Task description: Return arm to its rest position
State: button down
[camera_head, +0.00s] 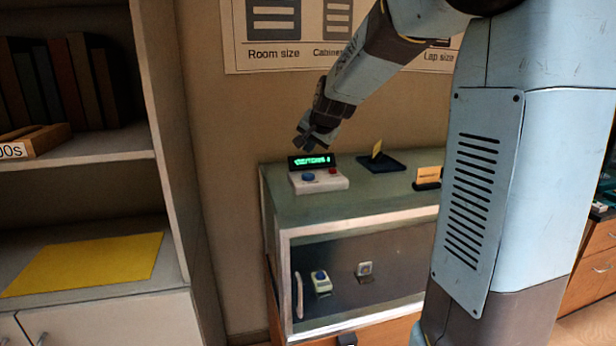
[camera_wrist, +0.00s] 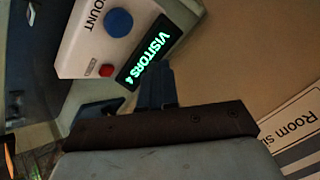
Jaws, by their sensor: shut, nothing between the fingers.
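My gripper (camera_head: 316,137) is at the end of my blue-grey arm, which reaches down from the upper right. It is shut and empty, just above and behind the visitor counter (camera_head: 319,180). The counter is a white box with a blue button, a red button and a lit green display, on top of the display case (camera_head: 345,207). In the wrist view the counter (camera_wrist: 92,48) shows at upper left and its display reads "VISITORS 4". My gripper (camera_wrist: 156,80) points toward it there, and I cannot tell whether they touch.
A dark stand with a yellow card (camera_head: 380,162) and another card holder (camera_head: 428,180) are on the case. Small devices sit behind its glass. A shelf unit (camera_head: 95,157) with books and a yellow sheet (camera_head: 85,262) stands left. A poster (camera_head: 290,60) hangs behind my arm.

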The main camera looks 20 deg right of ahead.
jog(key=s+f+n+g+h, duration=0.1)
jog(key=s+n+g, duration=0.2)
jog(key=s, duration=3.3)
jog(key=n, duration=0.4)
jog(key=shift+d+f+n+g, duration=0.25)
jog(key=shift+n+g, duration=0.05)
jog(key=shift+n, duration=0.1)
